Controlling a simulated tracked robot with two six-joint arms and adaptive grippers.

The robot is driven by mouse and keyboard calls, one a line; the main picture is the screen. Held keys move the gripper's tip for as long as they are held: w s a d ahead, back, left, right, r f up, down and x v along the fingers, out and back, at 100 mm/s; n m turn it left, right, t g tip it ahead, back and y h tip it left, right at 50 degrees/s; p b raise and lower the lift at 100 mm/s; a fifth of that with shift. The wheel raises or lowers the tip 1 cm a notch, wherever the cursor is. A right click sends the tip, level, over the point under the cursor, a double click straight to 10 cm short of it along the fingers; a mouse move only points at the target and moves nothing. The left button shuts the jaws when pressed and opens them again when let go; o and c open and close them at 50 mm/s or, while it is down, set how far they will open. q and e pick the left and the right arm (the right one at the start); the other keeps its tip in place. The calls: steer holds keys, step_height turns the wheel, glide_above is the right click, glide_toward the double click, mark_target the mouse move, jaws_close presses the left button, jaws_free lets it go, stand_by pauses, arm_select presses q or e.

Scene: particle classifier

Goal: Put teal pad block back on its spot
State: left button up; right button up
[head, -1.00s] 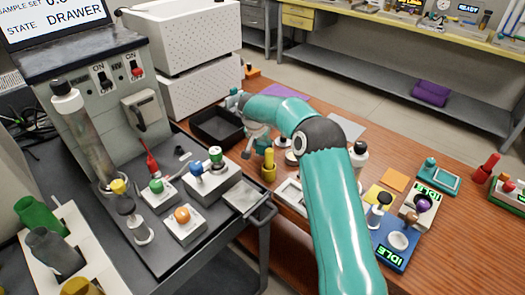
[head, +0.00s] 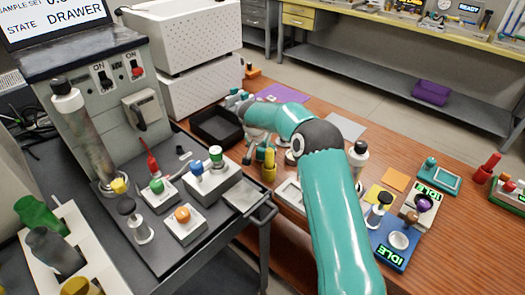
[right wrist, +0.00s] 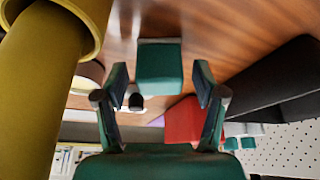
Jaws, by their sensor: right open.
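A teal block (right wrist: 160,68) lies on the wooden table in the right wrist view, centred between the fingertips of my right gripper (right wrist: 160,76). The fingers are apart, with a visible gap on each side of the block. In the head view my right gripper (head: 250,155) is low over the table, between the black tray and the yellow cylinder. I cannot make out the block there, where my arm and gripper cover part of the table. My left gripper is not in view.
A yellow cylinder (right wrist: 40,85) stands close on the left in the wrist view; it is also in the head view (head: 269,165). A black tray (head: 216,127) is beside the gripper. A red object (right wrist: 183,121) lies near the block. A purple mat (head: 280,93) lies behind the arm.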

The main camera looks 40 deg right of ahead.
steer(key=v, duration=1.2)
steer(key=shift+b, duration=0.35)
steer(key=shift+s, duration=0.1)
